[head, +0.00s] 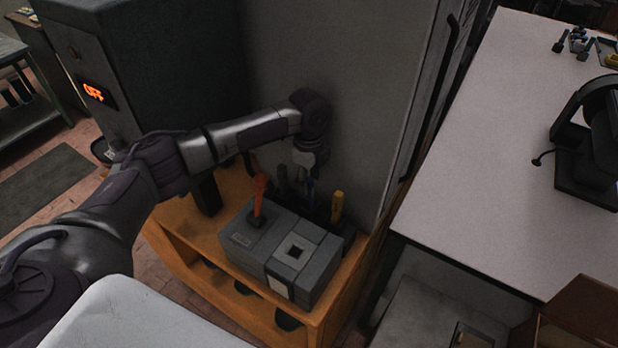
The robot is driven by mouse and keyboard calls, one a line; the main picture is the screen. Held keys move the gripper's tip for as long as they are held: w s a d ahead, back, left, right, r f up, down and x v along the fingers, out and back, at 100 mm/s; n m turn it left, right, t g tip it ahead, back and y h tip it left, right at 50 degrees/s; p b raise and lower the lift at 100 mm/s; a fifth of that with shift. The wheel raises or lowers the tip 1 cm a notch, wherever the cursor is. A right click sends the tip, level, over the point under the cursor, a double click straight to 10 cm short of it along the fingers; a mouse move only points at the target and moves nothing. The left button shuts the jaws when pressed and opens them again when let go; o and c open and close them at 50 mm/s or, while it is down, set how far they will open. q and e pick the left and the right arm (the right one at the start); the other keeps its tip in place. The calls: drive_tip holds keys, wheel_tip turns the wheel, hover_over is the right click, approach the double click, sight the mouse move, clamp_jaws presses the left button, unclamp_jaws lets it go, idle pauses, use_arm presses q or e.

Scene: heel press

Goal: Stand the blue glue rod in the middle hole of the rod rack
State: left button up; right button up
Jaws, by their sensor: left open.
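My left gripper (311,172) points down above the wooden bench, behind a grey block. It is open. A thin blue rod (311,192) shows just under the gripper, upright or nearly so. I cannot tell whether the fingers touch it. The rod's lower end is hidden behind the block. A dark holder (322,214), which looks like the rod rack, stands low behind the block. Its holes are hidden, so I cannot tell whether the blue rod is in one. My right gripper is out of view.
The grey block (315,245) has a square hole and an orange-red lever (260,192) on top. A yellow-handled item (337,206) stands right of the blue rod. A tall grey panel (340,80) rises close behind. A white table (490,130) is at right.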

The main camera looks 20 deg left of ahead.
use_arm(q)
wheel_tip(320, 180, up, 12)
idle(0.6)
idle(0.9)
